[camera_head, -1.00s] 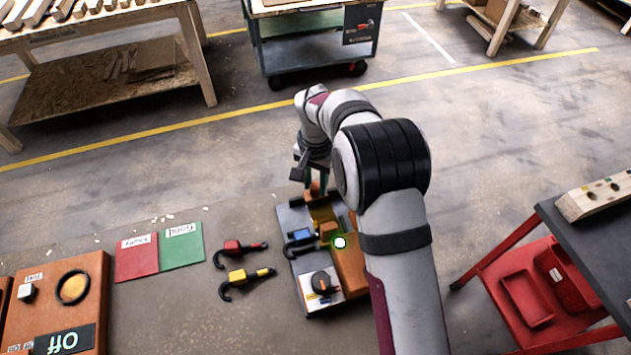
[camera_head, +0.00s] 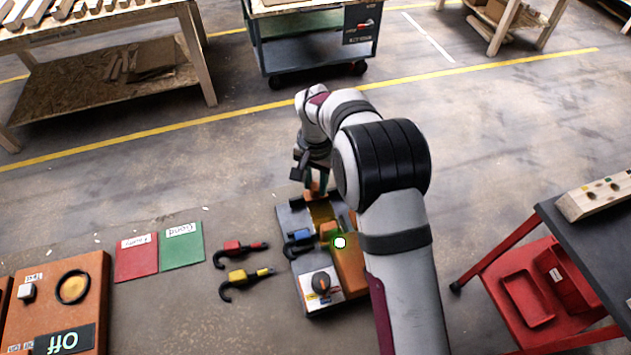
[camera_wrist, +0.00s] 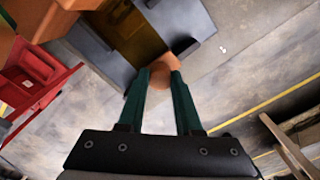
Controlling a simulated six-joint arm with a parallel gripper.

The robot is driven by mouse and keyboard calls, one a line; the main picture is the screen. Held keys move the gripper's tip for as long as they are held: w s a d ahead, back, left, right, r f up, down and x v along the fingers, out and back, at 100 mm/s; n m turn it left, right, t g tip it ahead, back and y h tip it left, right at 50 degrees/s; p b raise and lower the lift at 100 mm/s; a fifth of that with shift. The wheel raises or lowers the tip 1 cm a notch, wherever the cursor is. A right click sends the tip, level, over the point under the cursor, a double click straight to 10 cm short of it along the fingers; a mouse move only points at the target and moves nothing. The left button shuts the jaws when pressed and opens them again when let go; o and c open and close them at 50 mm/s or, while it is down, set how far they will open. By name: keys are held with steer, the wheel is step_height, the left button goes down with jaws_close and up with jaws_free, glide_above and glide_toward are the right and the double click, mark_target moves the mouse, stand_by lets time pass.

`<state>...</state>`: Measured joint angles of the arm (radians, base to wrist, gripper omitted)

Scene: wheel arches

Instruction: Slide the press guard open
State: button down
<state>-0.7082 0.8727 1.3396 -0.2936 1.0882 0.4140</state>
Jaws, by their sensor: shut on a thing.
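The press (camera_head: 349,268) has an orange body on a grey base. Its guard (camera_head: 321,213) is a see-through amber panel near the far end of the base. The guard also shows in the wrist view (camera_wrist: 143,42). An orange handle (camera_wrist: 162,74) is at the guard's outer end. My gripper (camera_head: 318,184) is at this handle, with its two teal fingers shut on it. The gripper also shows in the wrist view (camera_wrist: 161,68). My arm hides part of the press's right side.
A red-handled hook tool (camera_head: 238,250) and a yellow-handled one (camera_head: 246,281) lie left of the press. Red (camera_head: 136,261) and green (camera_head: 182,246) mats lie farther left. A red stand (camera_head: 530,285) is at the right. The floor beyond the press is clear.

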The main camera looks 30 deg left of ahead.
stand_by(0.4)
steer(key=w+d, duration=0.4)
steer(key=w, duration=0.1)
steer(key=shift+d, duration=0.4)
steer(key=c, duration=0.6)
jaws_free()
steer(key=shift+s, duration=0.1)
steer(key=shift+r, duration=0.1)
step_height(320, 180, up, 16)
steer(key=shift+f, duration=0.15)
